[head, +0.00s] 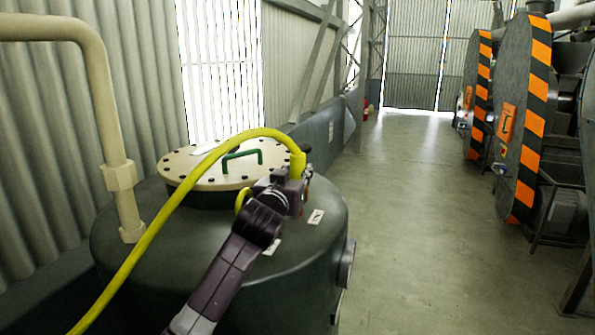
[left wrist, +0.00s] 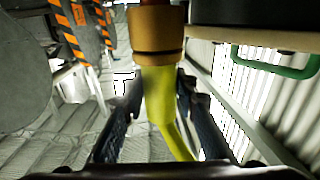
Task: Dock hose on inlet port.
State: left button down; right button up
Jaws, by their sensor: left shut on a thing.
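A yellow hose (head: 165,205) rises from the lower left, arches over the tank lid and bends down at my left gripper (head: 293,187). In the left wrist view the hose (left wrist: 160,95) runs between the two dark fingers, and my left gripper (left wrist: 160,105) is shut on it. A brass-coloured coupling (left wrist: 158,35) sits at the hose's end, beyond the fingertips. A reddish part shows just past it at the top edge; I cannot tell whether they touch. The inlet port is not clearly visible behind the gripper. My right gripper is not in view.
A dark green tank (head: 180,270) stands below, with a bolted beige lid (head: 190,170) and a green handle (head: 242,157). A beige pipe (head: 105,110) enters it at left. Striped machines (head: 525,110) stand at right. The floor (head: 420,230) between is clear.

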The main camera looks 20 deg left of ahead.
pick_arm(q)
jog(key=c, duration=1.8)
grip_release()
jog(key=shift+f, duration=0.1)
jog(key=s+p, duration=0.2)
jog(key=s, duration=0.9)
jog(key=shift+d, duration=0.2)
